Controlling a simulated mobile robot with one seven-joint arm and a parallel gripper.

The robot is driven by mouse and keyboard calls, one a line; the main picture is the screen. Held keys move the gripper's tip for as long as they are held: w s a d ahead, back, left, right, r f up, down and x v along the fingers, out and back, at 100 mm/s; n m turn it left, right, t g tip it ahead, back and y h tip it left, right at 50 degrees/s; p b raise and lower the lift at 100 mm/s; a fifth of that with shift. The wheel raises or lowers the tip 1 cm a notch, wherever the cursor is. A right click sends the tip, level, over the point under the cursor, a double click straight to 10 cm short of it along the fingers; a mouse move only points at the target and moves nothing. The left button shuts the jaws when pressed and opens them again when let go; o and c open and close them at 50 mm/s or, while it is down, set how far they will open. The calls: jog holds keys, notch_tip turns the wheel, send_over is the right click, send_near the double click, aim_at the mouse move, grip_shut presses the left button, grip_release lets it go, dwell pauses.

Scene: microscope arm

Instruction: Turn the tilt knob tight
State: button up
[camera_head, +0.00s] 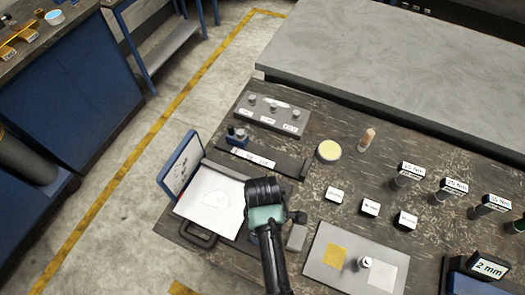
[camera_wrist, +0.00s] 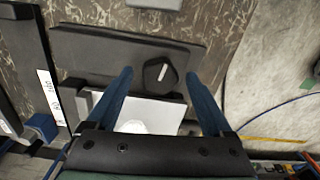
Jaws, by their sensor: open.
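A dark, faceted knob with a white line mark (camera_wrist: 160,73) sits at the edge of a dark slab (camera_wrist: 95,50) in the wrist view. My gripper (camera_wrist: 158,74) is open, with one blue finger on each side of the knob in that picture. Gaps show between the knob and both fingers; I cannot tell their height relative to it. In the head view my black arm and teal wrist cover this spot, so the knob and fingertips are hidden there. A white sheet with a cloud drawing (camera_head: 208,199) lies just left of my wrist, and shows between the fingers (camera_wrist: 150,112).
A blue-framed panel (camera_head: 181,163) stands at the left table edge. A labelled dark bar (camera_head: 262,160) and a block with knobs (camera_head: 272,113) lie behind. Small white label blocks (camera_head: 370,207), a yellow disc (camera_head: 329,151) and a grey tray (camera_head: 325,273) are to the right.

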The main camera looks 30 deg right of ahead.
grip_shut()
jog(key=shift+r+m+p, duration=0.1)
jog(key=shift+m+p, duration=0.2)
jog(key=m+p, duration=0.2)
jog(key=shift+r+m, duration=0.1)
jog(key=shift+m, duration=0.3)
jog(key=m+p, duration=0.2)
jog(key=m, duration=0.2)
jog(key=shift+m, duration=0.3)
jog(key=m+p, duration=0.1)
jog(key=m, duration=0.3)
jog(key=shift+p, duration=0.4)
jog(key=shift+w+m+p, duration=0.1)
jog(key=shift+m+p, duration=0.3)
jog(key=shift+m, duration=1.5)
